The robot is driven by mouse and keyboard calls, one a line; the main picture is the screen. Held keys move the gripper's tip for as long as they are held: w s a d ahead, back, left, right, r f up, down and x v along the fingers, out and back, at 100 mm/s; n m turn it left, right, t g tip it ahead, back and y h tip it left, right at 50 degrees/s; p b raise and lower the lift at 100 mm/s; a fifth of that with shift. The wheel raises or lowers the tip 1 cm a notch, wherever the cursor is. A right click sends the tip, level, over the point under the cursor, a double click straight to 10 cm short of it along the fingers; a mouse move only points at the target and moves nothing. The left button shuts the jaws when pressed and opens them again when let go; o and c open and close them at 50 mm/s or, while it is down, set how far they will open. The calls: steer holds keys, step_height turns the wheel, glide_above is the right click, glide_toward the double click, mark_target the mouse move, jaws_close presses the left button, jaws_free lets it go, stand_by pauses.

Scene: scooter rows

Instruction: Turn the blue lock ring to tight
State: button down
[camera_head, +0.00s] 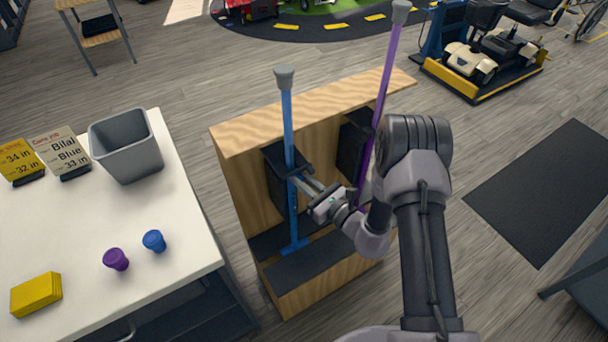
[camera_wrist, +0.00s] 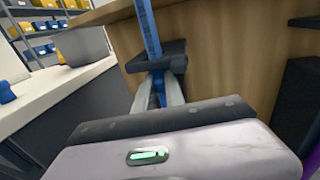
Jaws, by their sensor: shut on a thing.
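A blue pole (camera_head: 288,125) with a grey top stands upright in a wooden stand (camera_head: 247,132), against a black holder (camera_head: 278,170). The blue pole also shows in the wrist view (camera_wrist: 148,28). My gripper (camera_head: 296,178) reaches it from the right at about mid-height. In the wrist view my gripper (camera_wrist: 159,92) has its two fingers on either side of the blue part just below the black holder, shut on it. The blue lock ring is mostly hidden between the fingers, and I cannot read how far it is turned.
A purple pole (camera_head: 384,85) leans in the stand, close to my arm. On the white table (camera_head: 190,215) are a grey bin (camera_head: 125,150), a purple cup-like piece (camera_head: 116,260), a blue one (camera_head: 154,241), yellow block (camera_head: 36,295) and signs (camera_head: 62,153).

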steer(key=shift+s+a+m+t+h, duration=0.2)
steer(key=shift+a+m+t+h, duration=0.05)
steer(key=shift+m+t+h, duration=0.5)
steer(key=shift+s+a+m+t+h, duration=0.2)
steer(key=shift+m+t+h, duration=0.3)
steer(key=shift+h, duration=0.35)
steer(key=c, duration=1.4)
jaws_free()
